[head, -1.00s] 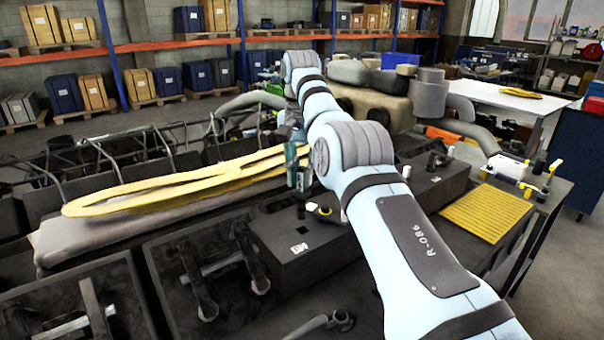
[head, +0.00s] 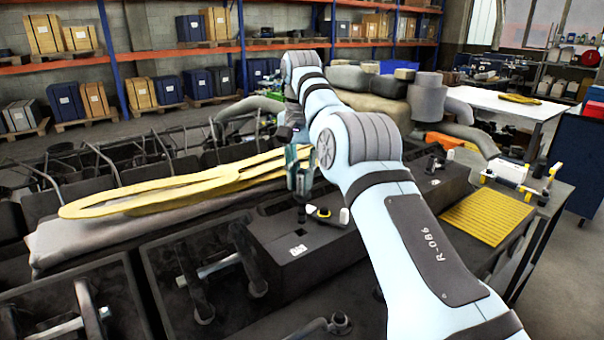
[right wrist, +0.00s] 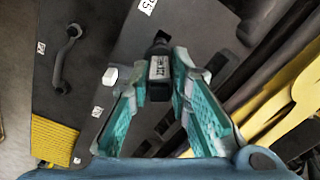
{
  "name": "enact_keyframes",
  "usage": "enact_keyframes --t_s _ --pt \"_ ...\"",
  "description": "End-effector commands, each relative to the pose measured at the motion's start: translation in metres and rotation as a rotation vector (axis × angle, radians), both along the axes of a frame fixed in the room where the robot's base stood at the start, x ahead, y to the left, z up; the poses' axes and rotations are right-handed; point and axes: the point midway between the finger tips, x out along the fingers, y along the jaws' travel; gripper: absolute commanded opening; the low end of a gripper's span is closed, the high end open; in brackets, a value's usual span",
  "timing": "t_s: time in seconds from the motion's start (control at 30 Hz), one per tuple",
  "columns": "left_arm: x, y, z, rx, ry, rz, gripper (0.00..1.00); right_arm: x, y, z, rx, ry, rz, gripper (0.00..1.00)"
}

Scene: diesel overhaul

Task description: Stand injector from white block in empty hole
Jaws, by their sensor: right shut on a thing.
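My right gripper (head: 300,185) is shut on a dark injector with a white label (right wrist: 159,68), held between the teal fingers in the right wrist view. In the head view its dark lower end (head: 301,213) shows below the fingers, close over the dark cylinder head (head: 340,235). I cannot tell whether its tip is in a hole. The white block (head: 507,169) is on the bench at the right, with dark and yellow parts beside it. My left gripper is in neither current view.
A black part with a yellow band and white end (head: 325,214) is just right of the held injector. A long yellow gasket (head: 150,195) lies left. A ribbed yellow mat (head: 487,212) lies right. Another dark part (head: 435,160) stands farther back on the head.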

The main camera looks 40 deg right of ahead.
Motion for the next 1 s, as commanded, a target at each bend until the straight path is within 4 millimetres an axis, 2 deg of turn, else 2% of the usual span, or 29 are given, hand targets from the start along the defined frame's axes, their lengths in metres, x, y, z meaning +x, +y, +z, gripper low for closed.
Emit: enact_keyframes --t_s 0.1,0.53,1.0 --pt "0.0 0.0 0.009 0.0 0.0 0.0 0.4 0.002 -0.001 0.003 0.0 0.001 0.0 0.0" --pt "0.001 0.0 0.007 0.0 -0.001 0.0 0.4 0.002 -0.001 0.0 0.0 0.0 0.0 0.0" --pt "0.001 0.0 -0.009 0.0 -0.001 0.0 0.4 0.002 -0.001 -0.016 0.0 0.0 0.0 0.0"
